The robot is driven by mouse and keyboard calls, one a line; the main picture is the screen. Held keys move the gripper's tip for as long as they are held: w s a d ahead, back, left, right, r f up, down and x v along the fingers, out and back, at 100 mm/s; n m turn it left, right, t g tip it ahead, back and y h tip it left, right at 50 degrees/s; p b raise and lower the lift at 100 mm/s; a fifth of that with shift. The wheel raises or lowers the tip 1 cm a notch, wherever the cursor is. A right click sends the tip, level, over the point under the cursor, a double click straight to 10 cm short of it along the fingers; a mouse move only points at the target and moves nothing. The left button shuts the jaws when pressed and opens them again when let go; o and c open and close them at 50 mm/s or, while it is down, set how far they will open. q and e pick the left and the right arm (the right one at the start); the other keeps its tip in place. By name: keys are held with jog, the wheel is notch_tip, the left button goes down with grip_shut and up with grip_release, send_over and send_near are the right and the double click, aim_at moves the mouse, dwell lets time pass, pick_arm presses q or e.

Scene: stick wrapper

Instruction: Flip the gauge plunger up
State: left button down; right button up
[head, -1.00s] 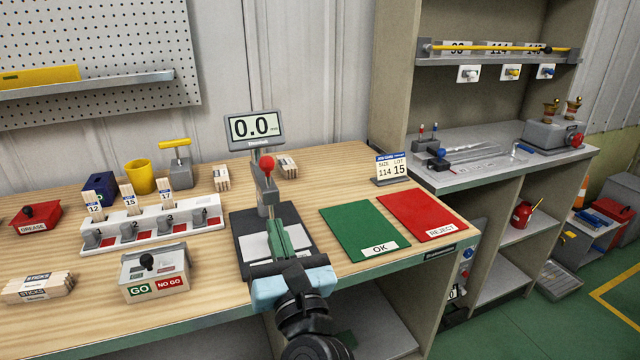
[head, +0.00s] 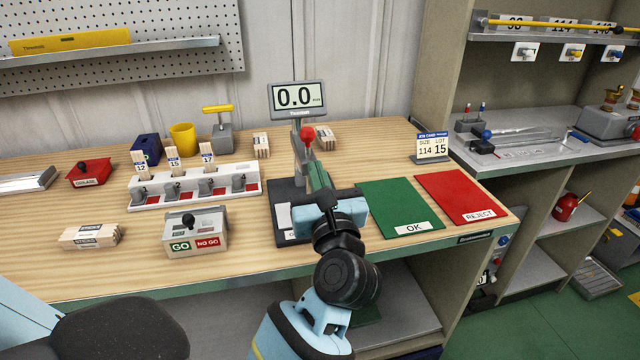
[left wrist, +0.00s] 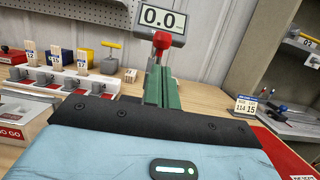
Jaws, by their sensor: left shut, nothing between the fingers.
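The gauge stands on a dark base plate (head: 289,192) on the wooden bench. Its display (head: 297,97) reads 0.0. The plunger's red knob (head: 307,133) is at the top of a grey upright, below the display. My left gripper (head: 313,165) is shut and empty, its green fingers pointing at the gauge just below the red knob. In the left wrist view the red knob (left wrist: 162,42) shows just above and behind the green fingertips (left wrist: 160,75); I cannot tell whether they touch. The fingers hide part of the lever. My right gripper is out of view.
A green OK mat (head: 398,203) and a red REJECT mat (head: 455,195) lie right of the gauge. A white stick rack (head: 193,192) and a GO/NO GO box (head: 196,232) stand left. A job card (head: 433,146) stands behind the mats.

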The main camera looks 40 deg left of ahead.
aim_at(312, 156)
pick_arm(q)
jog(key=shift+p+x, duration=0.35)
jog(key=shift+x, duration=1.95)
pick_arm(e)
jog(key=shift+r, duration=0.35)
pick_arm(q)
jog(key=shift+r, duration=0.1)
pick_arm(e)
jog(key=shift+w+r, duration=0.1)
